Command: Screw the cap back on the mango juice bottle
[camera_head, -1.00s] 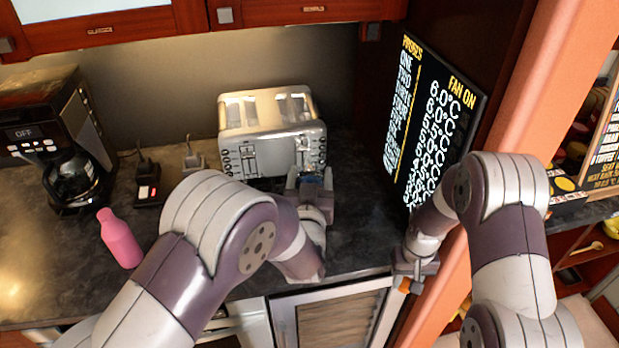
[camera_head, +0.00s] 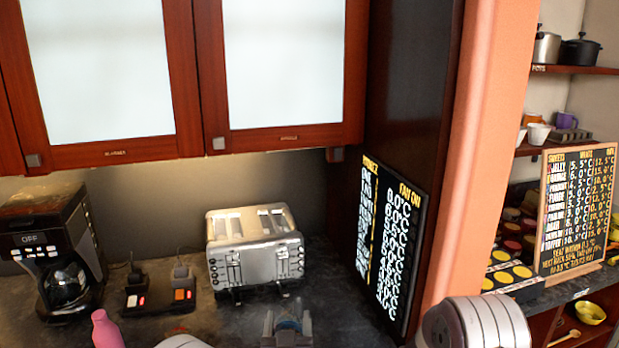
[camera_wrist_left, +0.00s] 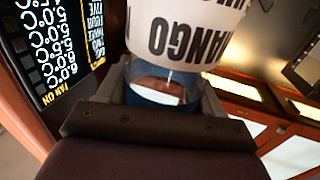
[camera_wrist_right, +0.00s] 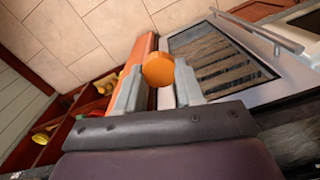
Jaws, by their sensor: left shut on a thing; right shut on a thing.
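The mango juice bottle (camera_wrist_left: 190,32) fills the top middle of the left wrist view, with a white label reading MANGO and a clear, bluish part below it. My left gripper (camera_wrist_left: 163,92) is shut around that clear part. The orange cap (camera_wrist_right: 158,69) is between the fingertips of my right gripper (camera_wrist_right: 157,84), apart from the bottle. The right gripper is below the head view; only part of its arm shows.
A toaster (camera_head: 255,250), a coffee maker (camera_head: 50,255) and a pink bottle (camera_head: 105,330) stand on the dark counter. A black menu board (camera_head: 390,245) is at the right beside an orange pillar (camera_head: 480,150).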

